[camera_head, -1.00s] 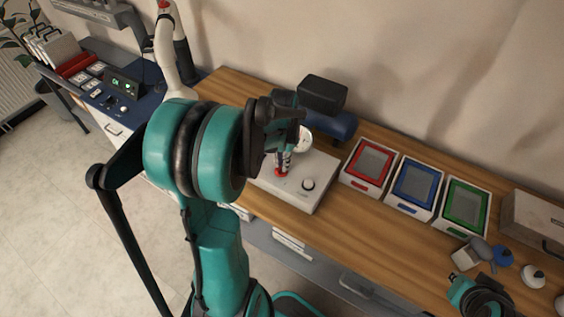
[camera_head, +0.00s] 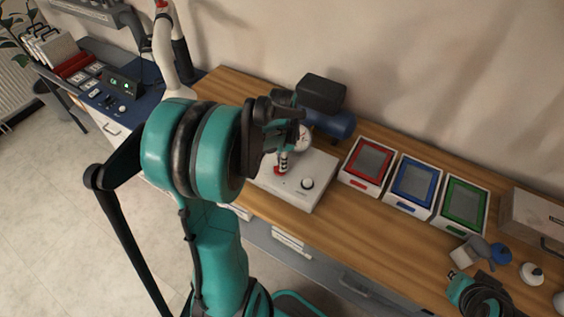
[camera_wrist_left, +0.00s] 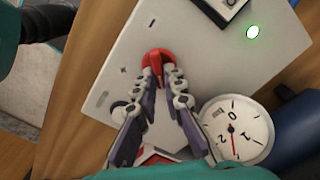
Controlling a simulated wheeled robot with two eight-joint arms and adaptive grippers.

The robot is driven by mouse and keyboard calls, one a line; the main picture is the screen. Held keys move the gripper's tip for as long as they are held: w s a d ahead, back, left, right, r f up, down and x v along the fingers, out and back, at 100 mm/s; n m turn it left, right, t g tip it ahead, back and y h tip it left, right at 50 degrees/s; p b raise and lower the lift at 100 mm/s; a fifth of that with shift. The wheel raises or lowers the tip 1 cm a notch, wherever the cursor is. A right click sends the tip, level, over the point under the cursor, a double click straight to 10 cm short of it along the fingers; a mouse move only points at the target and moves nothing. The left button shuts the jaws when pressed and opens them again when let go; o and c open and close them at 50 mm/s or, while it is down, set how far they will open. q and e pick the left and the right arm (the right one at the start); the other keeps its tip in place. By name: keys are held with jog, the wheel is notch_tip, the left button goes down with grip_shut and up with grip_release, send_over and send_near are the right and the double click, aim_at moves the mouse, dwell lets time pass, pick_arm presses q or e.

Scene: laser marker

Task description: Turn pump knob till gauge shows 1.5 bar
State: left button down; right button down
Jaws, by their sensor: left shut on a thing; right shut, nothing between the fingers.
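The red pump knob (camera_wrist_left: 157,62) sits on the white pump panel (camera_head: 316,193). My left gripper (camera_wrist_left: 160,72) is shut on it, one fingertip on each side. In the head view this gripper (camera_head: 284,158) points down at the knob, and my wrist covers part of it. The round white gauge (camera_wrist_left: 236,130) is beside the fingers in the left wrist view; its red needle appears to point between 1 and 2, but the fine marks are too small to read exactly. My right gripper (camera_head: 488,283) is low at the right, dark and shut, with nothing held.
A blue cylinder with a black block (camera_head: 322,93) stands behind the panel. Red (camera_head: 368,165), blue (camera_head: 414,186) and green (camera_head: 463,207) framed trays line the wooden bench. A white round button (camera_head: 307,184) is on the panel. A grey case (camera_head: 535,220) stands at the right.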

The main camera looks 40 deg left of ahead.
dwell(0.4)
pick_arm(q)
jog(key=c, duration=1.6)
grip_release()
jog(key=shift+r, duration=0.1)
notch_tip(320, 180, up, 12)
jog(key=shift+f, duration=0.1)
jog(key=s+d+f+n+t, duration=0.1)
jog(key=s+d+n+t, duration=0.1)
jog(key=d, duration=0.3)
jog(key=s+d+f+n+t+b, duration=0.1)
jog(key=s+d+n+t, duration=0.1)
jog(key=d, duration=0.4)
jog(key=s+d+f+n+t+b, duration=0.1)
jog(key=s+d+f+n+t, duration=0.1)
jog(key=d, duration=0.4)
jog(key=shift+s+d+n+t, duration=0.25)
jog(key=shift+s+n+t, duration=0.3)
jog(key=shift+s, duration=0.3)
